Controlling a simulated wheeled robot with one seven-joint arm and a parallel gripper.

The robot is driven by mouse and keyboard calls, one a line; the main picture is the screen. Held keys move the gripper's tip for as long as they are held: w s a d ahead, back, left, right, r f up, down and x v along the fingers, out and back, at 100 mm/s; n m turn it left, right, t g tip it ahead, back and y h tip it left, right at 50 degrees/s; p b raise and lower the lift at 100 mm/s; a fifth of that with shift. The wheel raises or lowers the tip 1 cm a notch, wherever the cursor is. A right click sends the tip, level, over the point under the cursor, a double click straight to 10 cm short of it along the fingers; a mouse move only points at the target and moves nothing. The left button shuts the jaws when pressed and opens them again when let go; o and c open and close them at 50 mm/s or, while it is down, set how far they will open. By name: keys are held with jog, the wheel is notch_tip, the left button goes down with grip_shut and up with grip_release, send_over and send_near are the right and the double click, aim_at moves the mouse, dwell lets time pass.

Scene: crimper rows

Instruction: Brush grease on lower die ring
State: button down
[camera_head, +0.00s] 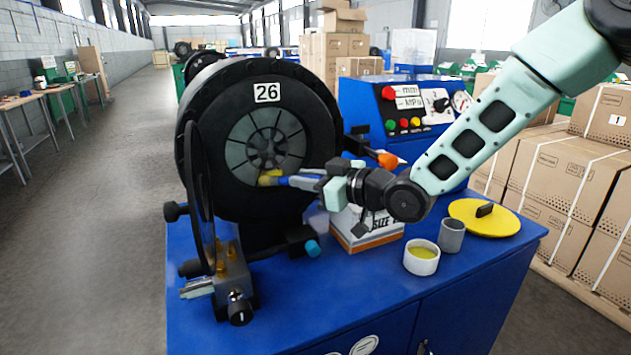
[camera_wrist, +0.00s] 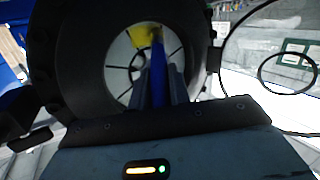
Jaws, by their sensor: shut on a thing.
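The crimper head (camera_head: 262,195) is a big black ring marked 26, with grey die segments (camera_head: 252,128) around its central opening. It also shows in the wrist view (camera_wrist: 70,70). My gripper (camera_head: 325,181) is shut on a blue-handled brush (camera_head: 300,182), which also shows in the wrist view (camera_wrist: 158,85). The brush tip reaches the lower part of the die ring, beside a yellow patch (camera_head: 268,180). The yellow patch shows in the wrist view (camera_wrist: 144,35); I cannot tell whether the bristles touch the die. A white cup of yellow grease (camera_head: 422,262) stands on the blue bench.
A grey cup (camera_head: 451,236) and a yellow round lid (camera_head: 492,219) with a black handle are on the blue bench (camera_head: 300,310). A box (camera_head: 365,238) stands under my arm. A round black-rimmed disc (camera_head: 198,195) stands in front of the head's left side. The blue control panel (camera_head: 405,112) is behind.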

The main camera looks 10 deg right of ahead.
jog(key=shift+s+a, duration=0.2)
jog(key=shift+a, duration=0.55)
jog(key=shift+s, duration=0.1)
jog(key=shift+s+d+b, duration=0.15)
jog(key=shift+s+d, duration=0.15)
jog(key=shift+s, duration=0.65)
jog(key=shift+s+d+b, duration=0.15)
jog(key=shift+s+d, duration=0.1)
jog(key=shift+s, duration=0.65)
jog(key=shift+s+d+b, duration=0.15)
jog(key=shift+s+d, duration=0.15)
jog(key=shift+s, duration=0.75)
jog(key=s, duration=0.2)
jog(key=shift+s+d, duration=0.35)
jog(key=shift+d, duration=0.05)
jog(key=shift+w, duration=0.1)
